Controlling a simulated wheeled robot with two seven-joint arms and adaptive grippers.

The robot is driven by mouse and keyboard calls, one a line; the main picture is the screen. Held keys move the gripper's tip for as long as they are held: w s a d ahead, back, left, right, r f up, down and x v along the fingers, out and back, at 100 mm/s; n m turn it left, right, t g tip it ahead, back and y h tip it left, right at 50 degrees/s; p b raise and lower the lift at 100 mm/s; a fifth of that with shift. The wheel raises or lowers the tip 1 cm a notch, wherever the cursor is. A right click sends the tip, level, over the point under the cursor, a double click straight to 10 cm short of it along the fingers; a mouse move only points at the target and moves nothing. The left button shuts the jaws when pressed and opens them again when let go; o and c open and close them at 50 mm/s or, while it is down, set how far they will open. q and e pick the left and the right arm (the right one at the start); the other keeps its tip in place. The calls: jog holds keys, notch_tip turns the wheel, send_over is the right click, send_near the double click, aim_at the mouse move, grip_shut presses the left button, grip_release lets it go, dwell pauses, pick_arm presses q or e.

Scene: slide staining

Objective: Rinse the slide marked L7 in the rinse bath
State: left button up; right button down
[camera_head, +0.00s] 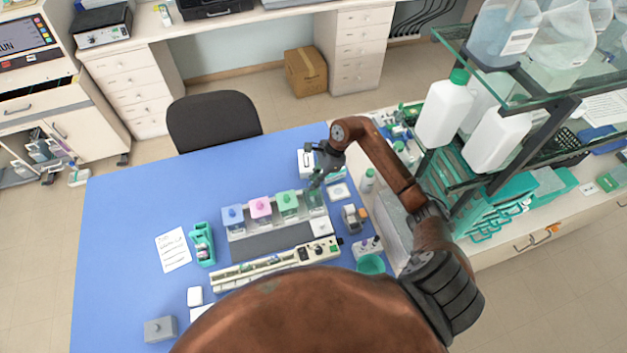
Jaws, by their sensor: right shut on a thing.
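My right gripper (317,180) is shut, fingers pointing down, at the fourth bath (315,200), the right end of the row of staining jars. It holds a thin thing, most likely a slide; fingers and distance hide it, and no L7 mark is readable. I cannot tell whether it is in the bath or just above. This bath looks clear and greenish, without a coloured lid. My left gripper is not in view.
A glass shelf with bottles (445,108) rises at right. The blue table's (120,260) left side is mostly clear.

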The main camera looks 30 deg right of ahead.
aim_at(310, 196)
jog(key=shift+f+b, duration=2.3)
jog(key=shift+f, duration=0.4)
